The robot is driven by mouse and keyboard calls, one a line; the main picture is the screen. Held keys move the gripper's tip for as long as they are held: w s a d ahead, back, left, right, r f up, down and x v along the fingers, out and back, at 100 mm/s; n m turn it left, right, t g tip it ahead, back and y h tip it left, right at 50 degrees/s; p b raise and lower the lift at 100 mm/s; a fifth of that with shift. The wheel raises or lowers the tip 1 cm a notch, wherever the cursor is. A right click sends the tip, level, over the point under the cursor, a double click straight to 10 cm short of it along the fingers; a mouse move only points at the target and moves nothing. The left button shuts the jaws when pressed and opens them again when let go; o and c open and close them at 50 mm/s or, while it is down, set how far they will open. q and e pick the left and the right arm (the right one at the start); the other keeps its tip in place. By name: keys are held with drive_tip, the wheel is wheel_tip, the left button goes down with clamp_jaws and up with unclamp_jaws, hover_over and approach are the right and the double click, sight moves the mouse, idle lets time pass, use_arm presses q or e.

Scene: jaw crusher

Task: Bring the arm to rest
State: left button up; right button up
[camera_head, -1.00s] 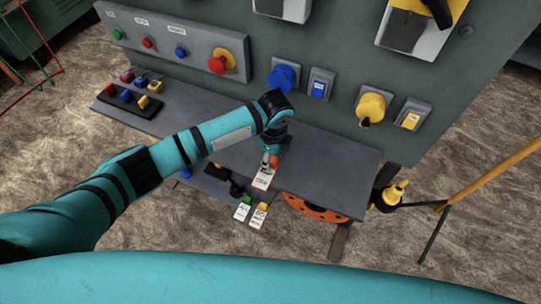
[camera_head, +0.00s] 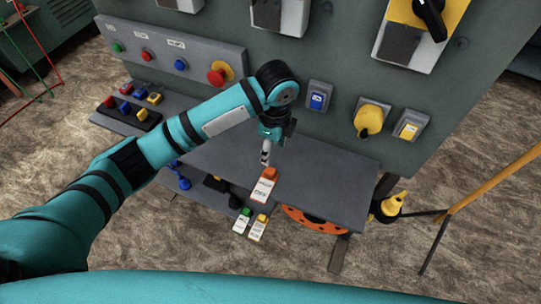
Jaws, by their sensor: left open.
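My left arm reaches in from the left over the grey shelf (camera_head: 320,185) of the control panel. My left gripper (camera_head: 265,158) points down above the shelf, open and empty. An orange padlock-like piece with a white tag (camera_head: 265,188) lies at the front part of the shelf just below the fingertips, with a small gap visible between them. My right gripper is not in view.
The panel carries a red emergency button (camera_head: 217,77), a yellow rotary switch (camera_head: 369,120) and a blue switch (camera_head: 316,101). Green (camera_head: 242,220) and yellow (camera_head: 258,227) tagged pieces sit below the shelf edge. A yellow rail (camera_head: 490,180) stands at right. The shelf's right part is clear.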

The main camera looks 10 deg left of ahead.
use_arm(q)
drive_tip(key=shift+r, duration=0.45)
